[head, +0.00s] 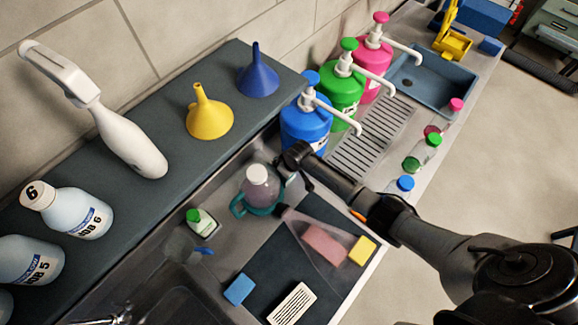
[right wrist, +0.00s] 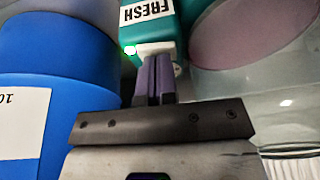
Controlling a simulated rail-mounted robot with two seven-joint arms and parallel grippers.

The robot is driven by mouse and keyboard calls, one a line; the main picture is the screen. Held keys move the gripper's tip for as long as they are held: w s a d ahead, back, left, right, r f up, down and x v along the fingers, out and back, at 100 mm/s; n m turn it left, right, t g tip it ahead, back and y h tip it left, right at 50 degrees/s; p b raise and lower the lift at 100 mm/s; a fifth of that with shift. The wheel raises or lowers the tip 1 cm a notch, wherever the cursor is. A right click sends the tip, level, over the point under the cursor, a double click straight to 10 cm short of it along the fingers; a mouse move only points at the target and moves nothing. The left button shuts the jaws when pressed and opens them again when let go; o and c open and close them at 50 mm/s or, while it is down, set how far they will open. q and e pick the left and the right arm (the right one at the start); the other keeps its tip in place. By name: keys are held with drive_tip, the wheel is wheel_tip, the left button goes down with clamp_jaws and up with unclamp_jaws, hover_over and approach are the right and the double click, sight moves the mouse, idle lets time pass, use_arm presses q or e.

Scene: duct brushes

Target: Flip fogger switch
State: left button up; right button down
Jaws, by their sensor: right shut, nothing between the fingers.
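The fogger (head: 258,190) stands on the steel counter in the head view, with a teal body, a clear tank of pinkish liquid and a white cap. A see-through pale cone (head: 318,238) spreads from its teal nozzle across the dark mat. In the right wrist view its teal housing (right wrist: 172,20) carries a FRESH label, a small green light and a white switch piece (right wrist: 155,48). My right gripper (right wrist: 154,78) is shut and empty, its purple fingertips at or touching the switch piece. Its fingertips are hidden in the head view. My left gripper is not in view.
A blue pump bottle (head: 304,125) stands close beside my right gripper, with green (head: 341,92) and pink (head: 373,62) ones behind. A small green-capped bottle (head: 202,222) stands left of the fogger. Sponges lie on the dark mat (head: 262,262). A shelf (head: 150,195) holds funnels and bottles.

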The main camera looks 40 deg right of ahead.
drive_tip(key=shift+a+r, duration=0.15)
drive_tip(key=shift+r, duration=0.15)
drive_tip(key=r+p, duration=0.2)
drive_tip(key=d+r+p, duration=0.1)
drive_tip(key=r+p, duration=0.1)
drive_tip(key=p, duration=0.1)
drive_tip(key=shift+w+r, duration=0.1)
drive_tip(key=d+b+v, duration=0.1)
drive_tip(key=d+v, duration=0.1)
drive_tip(key=v, duration=0.7)
